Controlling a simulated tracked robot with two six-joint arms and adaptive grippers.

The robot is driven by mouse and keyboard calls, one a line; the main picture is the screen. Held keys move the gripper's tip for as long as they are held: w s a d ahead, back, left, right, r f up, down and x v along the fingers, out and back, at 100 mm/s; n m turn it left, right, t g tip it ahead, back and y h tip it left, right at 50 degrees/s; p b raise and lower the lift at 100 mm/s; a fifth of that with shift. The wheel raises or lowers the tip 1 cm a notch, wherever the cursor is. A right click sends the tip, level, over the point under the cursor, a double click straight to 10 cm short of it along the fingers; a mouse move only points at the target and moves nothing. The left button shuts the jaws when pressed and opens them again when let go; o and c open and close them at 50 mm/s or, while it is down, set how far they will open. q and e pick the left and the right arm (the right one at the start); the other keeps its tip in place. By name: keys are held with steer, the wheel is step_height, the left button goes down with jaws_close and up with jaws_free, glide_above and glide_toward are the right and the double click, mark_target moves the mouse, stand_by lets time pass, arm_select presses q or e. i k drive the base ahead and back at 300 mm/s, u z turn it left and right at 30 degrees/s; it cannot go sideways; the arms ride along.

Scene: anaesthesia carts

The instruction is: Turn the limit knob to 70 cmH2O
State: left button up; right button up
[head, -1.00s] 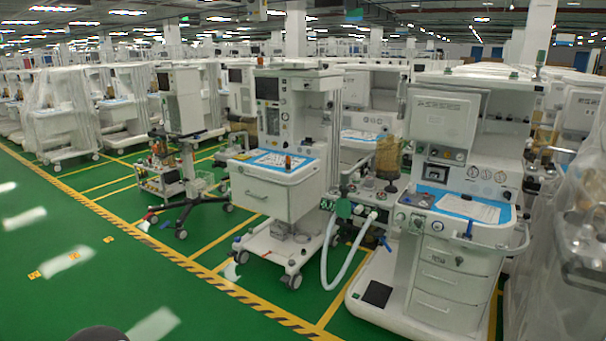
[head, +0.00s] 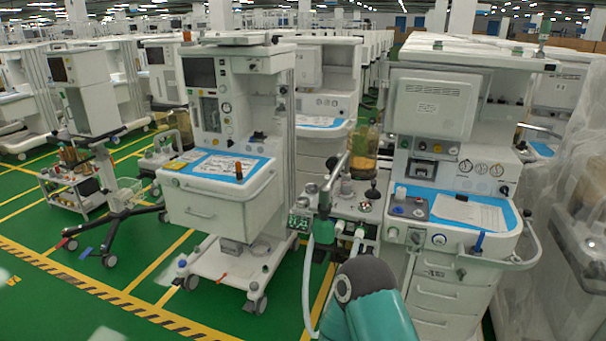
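The nearest anaesthesia cart (head: 440,200) stands right of centre. Its breathing block (head: 350,208) is on its left side, with an amber canister (head: 363,152) above it. A small dark knob (head: 373,193) stands on this block, and I cannot tell whether it is the limit knob. No scale or cmH2O marking is readable. More small knobs (head: 398,210) sit on the cart's front left edge. A teal and dark grey link of my arm rises at the bottom centre and hides part of the cart's lower left. Neither gripper shows.
A second cart (head: 225,205) with a blue-edged top stands left of the block. A pale hose (head: 308,285) hangs between the carts. A plastic-wrapped unit (head: 568,235) closes off the right. Open green floor (head: 60,230) lies at the left front.

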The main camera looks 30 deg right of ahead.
mark_target(346, 187)
steer(key=z, duration=0.2)
steer(key=i, duration=1.25)
steer(key=z, duration=1.1)
steer(key=i, duration=0.65)
steer(key=z, duration=0.5)
steer(key=k, duration=0.8)
steer(key=z, duration=0.2)
steer(key=i, duration=0.8)
steer(key=u, duration=0.1)
